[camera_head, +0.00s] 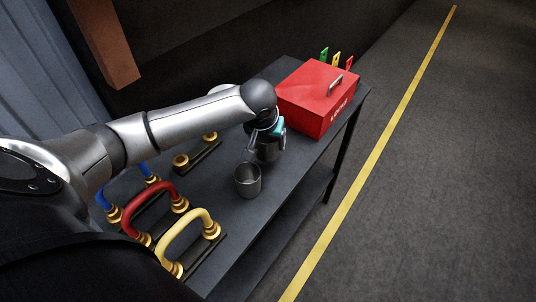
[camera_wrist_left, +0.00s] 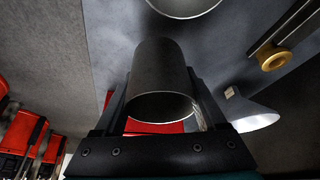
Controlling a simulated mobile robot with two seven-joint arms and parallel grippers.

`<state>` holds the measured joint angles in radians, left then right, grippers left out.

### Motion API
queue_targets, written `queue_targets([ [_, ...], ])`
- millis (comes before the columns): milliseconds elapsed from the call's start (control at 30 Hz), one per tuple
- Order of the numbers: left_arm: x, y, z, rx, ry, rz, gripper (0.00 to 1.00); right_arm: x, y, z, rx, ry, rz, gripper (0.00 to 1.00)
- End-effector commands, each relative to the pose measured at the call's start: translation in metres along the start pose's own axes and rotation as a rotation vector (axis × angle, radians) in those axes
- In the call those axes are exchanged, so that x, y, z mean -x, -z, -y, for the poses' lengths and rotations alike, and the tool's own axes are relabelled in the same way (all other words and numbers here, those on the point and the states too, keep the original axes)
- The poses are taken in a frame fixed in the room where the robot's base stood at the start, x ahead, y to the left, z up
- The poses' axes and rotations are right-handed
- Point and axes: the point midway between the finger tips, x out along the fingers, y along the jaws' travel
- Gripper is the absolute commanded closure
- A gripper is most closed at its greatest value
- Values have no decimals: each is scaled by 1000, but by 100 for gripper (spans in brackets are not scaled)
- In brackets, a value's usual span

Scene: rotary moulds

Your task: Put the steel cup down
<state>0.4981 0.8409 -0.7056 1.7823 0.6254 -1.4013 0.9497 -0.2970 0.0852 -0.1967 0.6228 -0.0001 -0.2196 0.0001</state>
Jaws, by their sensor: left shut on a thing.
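A steel cup (camera_wrist_left: 160,65) is between the two fingers of my left gripper (camera_wrist_left: 160,98), which is shut on it; its open mouth faces the wrist camera. In the head view this held cup (camera_head: 267,153) is partly hidden by my gripper (camera_head: 265,140), near the red box. I cannot tell whether its base touches the table. A second steel cup (camera_head: 248,181) stands upright on the dark table (camera_head: 245,225), just in front of the held one. Its rim also shows at the top of the wrist view (camera_wrist_left: 185,8). My right gripper is not in view.
A red box (camera_head: 305,108) with a handle sits at the table's far end, coloured tags behind it. Blue, red (camera_head: 150,200) and yellow (camera_head: 185,228) handles with brass ends stand at the left. Bare table lies right of the yellow handle. A yellow floor line (camera_head: 370,155) runs beyond.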

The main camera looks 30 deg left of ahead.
Motion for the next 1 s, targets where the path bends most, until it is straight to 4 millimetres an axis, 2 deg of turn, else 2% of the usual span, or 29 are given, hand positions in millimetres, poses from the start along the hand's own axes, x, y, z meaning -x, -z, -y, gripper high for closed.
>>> queue_targets([
  [333, -39, -16, 0, 0, 2, 1, 85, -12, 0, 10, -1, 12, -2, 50],
  [700, -42, -17, 0, 0, 0, 0, 85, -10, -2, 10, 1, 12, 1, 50],
  [733, -42, -18, 0, 0, 0, 0, 26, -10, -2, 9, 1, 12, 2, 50],
  [933, -42, -17, 0, 0, 0, 0, 3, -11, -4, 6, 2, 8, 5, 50],
  [1000, -42, -17, 0, 0, 0, 0, 0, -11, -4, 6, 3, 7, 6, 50],
])
